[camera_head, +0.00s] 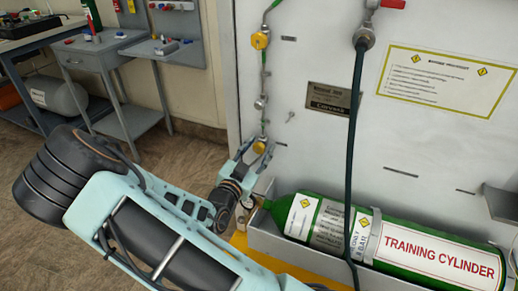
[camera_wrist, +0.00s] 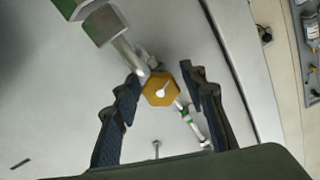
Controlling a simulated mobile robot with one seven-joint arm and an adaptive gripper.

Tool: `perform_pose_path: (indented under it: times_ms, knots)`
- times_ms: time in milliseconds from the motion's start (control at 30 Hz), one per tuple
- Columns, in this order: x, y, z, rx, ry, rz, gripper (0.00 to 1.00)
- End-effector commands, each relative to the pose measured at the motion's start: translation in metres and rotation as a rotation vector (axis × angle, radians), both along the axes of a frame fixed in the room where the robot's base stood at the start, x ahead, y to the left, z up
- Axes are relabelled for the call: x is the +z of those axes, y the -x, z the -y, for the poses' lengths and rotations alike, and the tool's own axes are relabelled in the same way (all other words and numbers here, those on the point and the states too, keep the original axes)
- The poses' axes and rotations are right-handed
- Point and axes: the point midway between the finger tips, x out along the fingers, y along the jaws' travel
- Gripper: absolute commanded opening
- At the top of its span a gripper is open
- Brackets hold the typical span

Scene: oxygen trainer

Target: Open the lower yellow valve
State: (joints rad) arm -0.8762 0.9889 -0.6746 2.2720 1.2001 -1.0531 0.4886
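The lower yellow valve (camera_head: 259,147) is a small yellow knob on the thin pipe of the white panel, partly hidden by my gripper (camera_head: 251,158). In the wrist view the yellow valve (camera_wrist: 158,92) shows as a six-sided knob with a pale centre. My gripper (camera_wrist: 163,76) is open, with one finger on each side of the knob at its tips. The gaps beside the knob look narrow; I cannot tell whether either finger touches it. The upper yellow valve (camera_head: 260,40) sits higher on the same pipe.
A green training cylinder (camera_head: 436,252) lies in a tray below and right of my gripper. A dark hose (camera_head: 355,120) hangs from a fitting with a red handle (camera_head: 391,4). A grey side table (camera_head: 100,45) stands at the left.

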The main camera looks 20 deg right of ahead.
Motion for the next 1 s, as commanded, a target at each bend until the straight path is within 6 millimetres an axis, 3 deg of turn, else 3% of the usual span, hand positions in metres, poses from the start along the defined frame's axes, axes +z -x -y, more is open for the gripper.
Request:
perform_pose_path:
  times_ms: [33, 300, 1000]
  knots:
    - [-0.0001, 0.0001, -0.0002, 0.000, 0.000, 0.000, 0.31]
    - [-0.0002, 0.0002, -0.0003, 0.000, 0.000, 0.000, 0.03]
    - [-0.0004, 0.0013, 0.0003, 0.001, 0.292, -0.295, 0.03]
